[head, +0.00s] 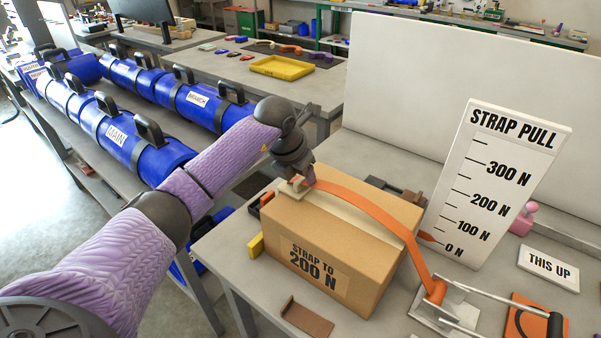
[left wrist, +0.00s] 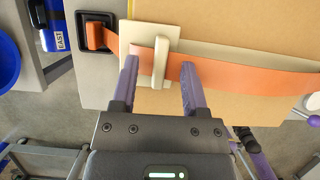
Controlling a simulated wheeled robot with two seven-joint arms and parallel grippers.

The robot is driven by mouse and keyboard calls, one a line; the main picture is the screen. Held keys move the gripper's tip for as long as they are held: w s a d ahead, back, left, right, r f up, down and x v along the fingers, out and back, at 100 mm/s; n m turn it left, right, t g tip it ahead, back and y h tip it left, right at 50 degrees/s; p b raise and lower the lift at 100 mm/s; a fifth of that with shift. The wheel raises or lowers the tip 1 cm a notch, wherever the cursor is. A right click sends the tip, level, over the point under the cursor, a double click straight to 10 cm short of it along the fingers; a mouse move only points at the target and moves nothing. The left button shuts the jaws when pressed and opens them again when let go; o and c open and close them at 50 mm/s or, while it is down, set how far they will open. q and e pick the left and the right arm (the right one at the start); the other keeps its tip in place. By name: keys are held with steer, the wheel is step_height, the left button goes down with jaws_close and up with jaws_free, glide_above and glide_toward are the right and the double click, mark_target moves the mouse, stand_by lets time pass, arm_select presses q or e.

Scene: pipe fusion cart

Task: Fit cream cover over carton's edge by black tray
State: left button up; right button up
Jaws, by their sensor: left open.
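The carton (head: 325,283) stands on the bench, marked "STRAP TO 200 N". The cream cover (head: 290,192) is at the carton's left top edge, by the black tray (head: 266,199). In the left wrist view the cover (left wrist: 150,34) shows as a flat plate with a raised tab, and the black tray (left wrist: 96,48) is left of it. An orange strap (head: 370,205) runs from the tray, past the tab, and across the carton top. My left gripper (left wrist: 160,82) is open, with fingers on either side of the tab; contact is unclear. My right gripper is out of view.
The strap reaches a metal tensioner (head: 445,305) at right. A "STRAP PULL" board (head: 495,185) stands behind it, its orange pointer between 0 and 100 N. A brown angle piece (head: 307,319) lies in front of the carton. A yellow block (head: 256,245) is at its left.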

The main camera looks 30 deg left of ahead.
arm_select(q)
steer(key=shift+r+p, duration=2.05)
steer(key=shift+r, duration=0.45)
